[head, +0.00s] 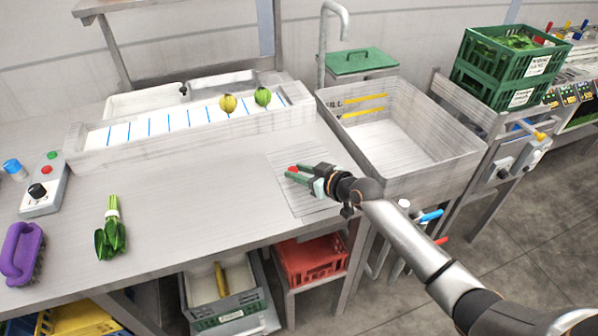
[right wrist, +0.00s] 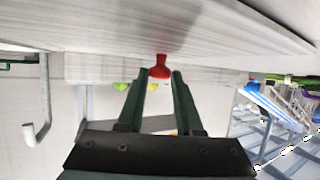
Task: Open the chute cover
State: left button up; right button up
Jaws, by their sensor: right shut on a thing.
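A flat, finely lined panel (head: 285,158), which looks like the chute cover, lies in the grey counter beside the sink and looks level with the counter. A small red knob (head: 292,168) stands over the panel's left part. My right gripper (head: 290,174) reaches in from the right, low over the panel, shut on the red knob. The right wrist view shows the red knob (right wrist: 160,70) between the dark green fingertips, against the pale counter surface. The fingers and wrist hide part of the panel. My left gripper is out of view.
A sink (head: 395,135) stands right of the panel, with a green handled lid (head: 360,62) behind it. A trough (head: 190,125) holds a yellow and a green round vegetable. Leafy greens (head: 110,235), a purple brush (head: 22,252) and a control box (head: 45,188) lie left. The middle counter is clear.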

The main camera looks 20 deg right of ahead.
grip_shut()
dwell(0.7)
jog(key=shift+a, duration=0.1)
